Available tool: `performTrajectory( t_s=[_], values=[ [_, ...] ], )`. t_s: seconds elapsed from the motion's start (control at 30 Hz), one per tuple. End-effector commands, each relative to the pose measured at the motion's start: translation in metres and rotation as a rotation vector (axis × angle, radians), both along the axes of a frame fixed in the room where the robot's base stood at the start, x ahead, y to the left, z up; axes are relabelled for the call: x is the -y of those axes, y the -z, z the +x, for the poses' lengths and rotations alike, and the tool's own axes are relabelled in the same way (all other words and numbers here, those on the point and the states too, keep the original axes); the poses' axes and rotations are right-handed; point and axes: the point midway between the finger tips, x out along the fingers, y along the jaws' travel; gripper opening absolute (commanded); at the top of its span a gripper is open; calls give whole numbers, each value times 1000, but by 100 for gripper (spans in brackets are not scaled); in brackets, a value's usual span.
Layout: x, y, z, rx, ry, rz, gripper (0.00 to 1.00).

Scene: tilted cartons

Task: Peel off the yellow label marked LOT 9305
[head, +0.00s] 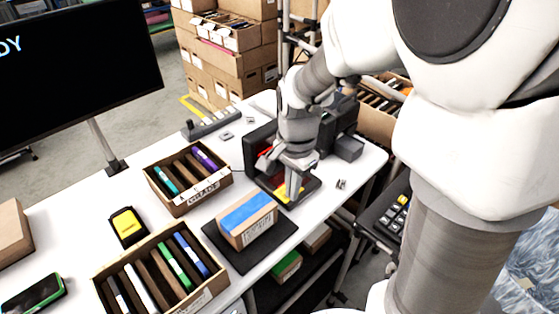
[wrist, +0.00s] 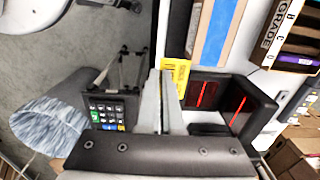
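A yellow label (wrist: 180,74) with dark print shows just past my fingertips in the wrist view. Its print is too small to read as LOT 9305. In the head view the yellow label (head: 282,193) lies low at the front of a dark machine (head: 262,150). My gripper (head: 294,192) points down at it, its fingers partly covering the label. In the wrist view the gripper (wrist: 162,78) has its two fingers close together, and I cannot tell whether they touch each other or the label.
A carton with blue tape (head: 246,211) sits on a black mat (head: 225,250) beside the machine. Open boxes of coloured items (head: 188,176) stand to the left, with a yellow-topped device (head: 127,226) between them. A black keypad (wrist: 107,112) is below the table edge.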

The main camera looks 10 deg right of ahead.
Motion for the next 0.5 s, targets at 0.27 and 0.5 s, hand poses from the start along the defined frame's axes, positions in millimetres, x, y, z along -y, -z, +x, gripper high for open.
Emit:
performTrajectory(
  t_s=[0.27,0.5],
  values=[
    [0,-27,0,1,0,1,0],
    [0,-43,0,1,0,1,0]
  ],
)
